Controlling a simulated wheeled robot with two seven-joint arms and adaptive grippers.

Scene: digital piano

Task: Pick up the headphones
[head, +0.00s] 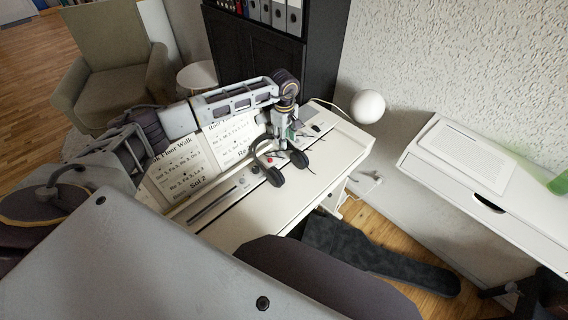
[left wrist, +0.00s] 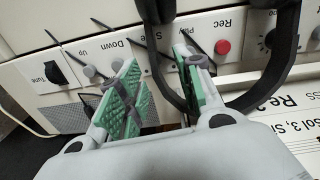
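The black headphones (head: 274,178) rest on the white digital piano (head: 320,176), near its control panel. In the left wrist view the headphones (left wrist: 284,62) form a dark U-shaped loop. My left gripper (head: 289,136) is right at the headphones, pointing down. In the left wrist view the left gripper (left wrist: 157,60) is open, with green pads apart. One side of the loop appears between the fingers, and the right finger overlaps the loop's inside. I cannot tell whether either pad touches it. My right gripper is not in view.
Music sheets (head: 183,165) stand along the piano's back. A round white lamp (head: 368,106) is beside the piano's far end. A white desk (head: 495,200) is at right, and a dark cabinet (head: 262,55) stands behind. The piano's near top is clear.

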